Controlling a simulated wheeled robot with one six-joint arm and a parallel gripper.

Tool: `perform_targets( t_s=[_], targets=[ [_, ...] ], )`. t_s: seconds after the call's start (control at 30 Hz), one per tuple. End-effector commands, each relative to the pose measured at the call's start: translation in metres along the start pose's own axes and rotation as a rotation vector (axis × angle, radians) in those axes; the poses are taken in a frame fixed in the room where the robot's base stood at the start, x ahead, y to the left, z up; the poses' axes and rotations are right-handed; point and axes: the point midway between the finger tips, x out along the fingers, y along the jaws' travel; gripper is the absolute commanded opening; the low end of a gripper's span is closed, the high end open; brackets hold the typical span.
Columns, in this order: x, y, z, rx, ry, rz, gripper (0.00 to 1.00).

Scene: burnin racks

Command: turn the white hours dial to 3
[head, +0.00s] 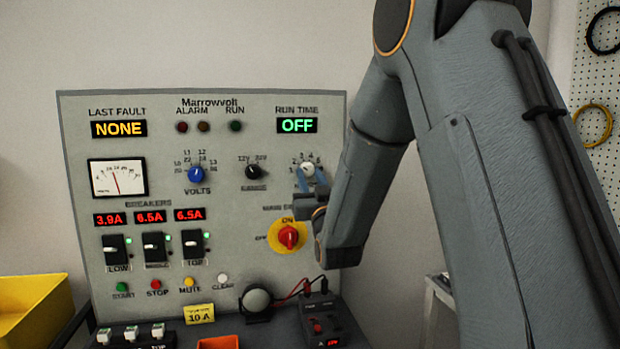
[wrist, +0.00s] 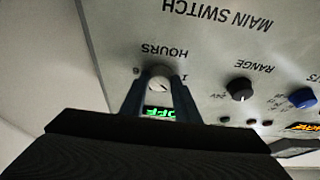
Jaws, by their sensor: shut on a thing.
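The white hours dial (head: 307,169) is at the right of the grey panel, under the RUN TIME display (head: 297,125), which reads OFF in green. My gripper (head: 306,178) is at the dial, with a finger on either side of it. In the wrist view the panel appears upside down, and the white dial (wrist: 159,85) sits between the fingertips of my gripper (wrist: 158,88). The gripper is shut on the dial. The fingers hide part of the scale, so the number that the dial points to cannot be read.
The red and yellow main switch (head: 288,237) is just below my gripper. The black range knob (head: 253,171) and blue volts knob (head: 196,174) are to the left. A meter with red and black leads (head: 318,318) stands below. A yellow bin (head: 35,305) is at far left.

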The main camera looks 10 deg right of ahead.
Motion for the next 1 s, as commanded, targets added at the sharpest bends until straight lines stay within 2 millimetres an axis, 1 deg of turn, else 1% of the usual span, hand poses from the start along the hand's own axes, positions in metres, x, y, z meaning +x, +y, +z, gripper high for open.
perform_targets(
  t_s=[0.17, 0.33, 0.8, 1.0],
  targets=[
    [-0.0002, -0.0001, 0.0003, 0.017, 0.001, 0.008, 0.06],
    [-0.0004, -0.0015, 0.0015, 0.077, 0.001, 0.032, 0.06],
    [-0.0001, -0.0057, 0.0005, 0.391, 0.002, 0.162, 0.06],
    [0.0002, -0.0062, -0.0007, 0.497, 0.002, 0.207, 0.06]
  ],
)
